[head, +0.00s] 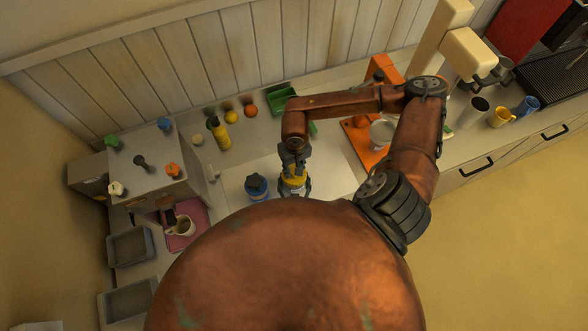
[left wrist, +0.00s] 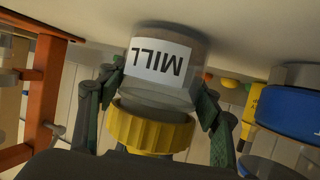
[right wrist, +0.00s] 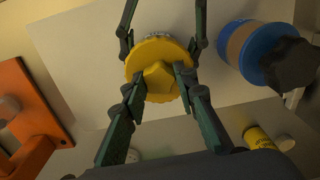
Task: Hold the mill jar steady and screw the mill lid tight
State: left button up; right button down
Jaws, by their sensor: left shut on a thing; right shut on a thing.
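The mill jar (left wrist: 162,62), labelled MILL, stands on the white worktop and appears upside down in the left wrist view. My left gripper (left wrist: 163,92) is shut on the jar, one finger on each side. The yellow mill lid (left wrist: 150,130) sits level on the jar's mouth; how tight it is cannot be told. In the right wrist view the lid (right wrist: 158,52) shows from above with its raised grip. My right gripper (right wrist: 161,84) is shut on that grip from above. In the head view the yellow lid (head: 295,179) shows below my right gripper (head: 293,166). My body hides most of my left arm.
A blue jar with a dark knobbed top (head: 256,187) stands close to the left of the mill jar. A yellow bottle (head: 219,135) and small fruits are further back. An orange machine (head: 362,140) with a bowl is to the right.

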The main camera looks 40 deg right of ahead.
jog(key=shift+r, duration=0.3)
jog(key=c, duration=1.5)
grip_release()
jog(key=shift+o, duration=0.2)
jog(key=shift+r, duration=0.1)
jog(key=shift+r, duration=2.4)
notch_tip(320, 180, up, 8)
jog(key=shift+d, duration=0.1)
